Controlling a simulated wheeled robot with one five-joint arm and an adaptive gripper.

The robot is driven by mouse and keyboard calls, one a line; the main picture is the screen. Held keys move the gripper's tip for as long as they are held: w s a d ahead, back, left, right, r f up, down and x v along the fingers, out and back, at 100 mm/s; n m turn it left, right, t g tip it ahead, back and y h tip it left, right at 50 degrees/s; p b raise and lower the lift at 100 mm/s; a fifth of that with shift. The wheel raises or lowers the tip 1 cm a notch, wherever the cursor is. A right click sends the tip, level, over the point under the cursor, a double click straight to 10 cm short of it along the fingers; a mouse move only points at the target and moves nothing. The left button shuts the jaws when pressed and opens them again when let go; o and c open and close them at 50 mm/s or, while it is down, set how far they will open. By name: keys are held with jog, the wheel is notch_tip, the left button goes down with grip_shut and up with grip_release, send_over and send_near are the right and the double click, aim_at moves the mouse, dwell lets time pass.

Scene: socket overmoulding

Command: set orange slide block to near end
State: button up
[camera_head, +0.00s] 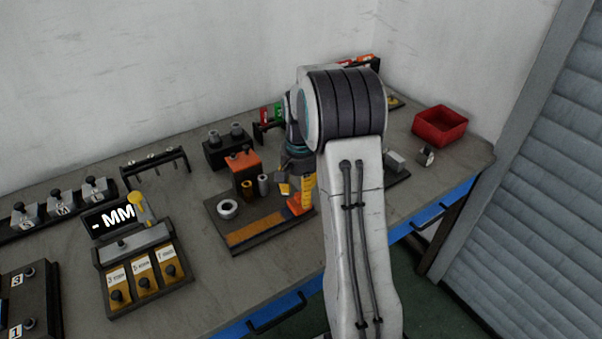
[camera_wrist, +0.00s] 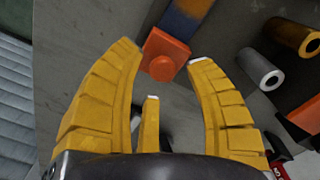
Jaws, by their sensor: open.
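The orange slide block (camera_head: 297,204) sits at the right end of a brown strip (camera_head: 256,229) on a dark base plate (camera_head: 236,249) in the head view. In the wrist view the orange slide block (camera_wrist: 163,60) shows a round knob on top, with the strip (camera_wrist: 187,18) running away beyond it. My gripper (camera_head: 296,192) points down over the block, partly hidden by my arm. In the wrist view my gripper (camera_wrist: 166,54) has its yellow fingers spread to either side of the block, with a gap to the knob, holding nothing.
On the same plate stand an orange-topped block (camera_head: 243,161), a grey ring (camera_head: 227,208) and small cylinders (camera_head: 263,184). A grey cylinder (camera_wrist: 260,70) lies right of my fingers in the wrist view. A red bin (camera_head: 440,123) stands at the table's far right.

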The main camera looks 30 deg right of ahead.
notch_tip(320, 180, up, 11)
dwell(0.5)
dwell(0.6)
jog(key=f+n, duration=0.3)
jog(key=f, duration=0.1)
jog(key=shift+s+f, duration=0.1)
jog(key=shift+s, duration=0.15)
jog(key=s+a+r+n+t+p, duration=0.1)
jog(key=s+a+n, duration=0.1)
jog(key=s+a, duration=0.6)
jog(key=s+a+r+n+p, duration=0.2)
jog(key=s+a, duration=0.3)
jog(key=s, duration=0.8)
jog(key=r, duration=0.1)
jog(key=a+r+n+t, duration=0.1)
jog(key=r, duration=0.1)
jog(key=a+r+n+t+p, duration=0.1)
jog(key=shift+s+a+r, duration=0.2)
jog(key=shift+r, duration=0.1)
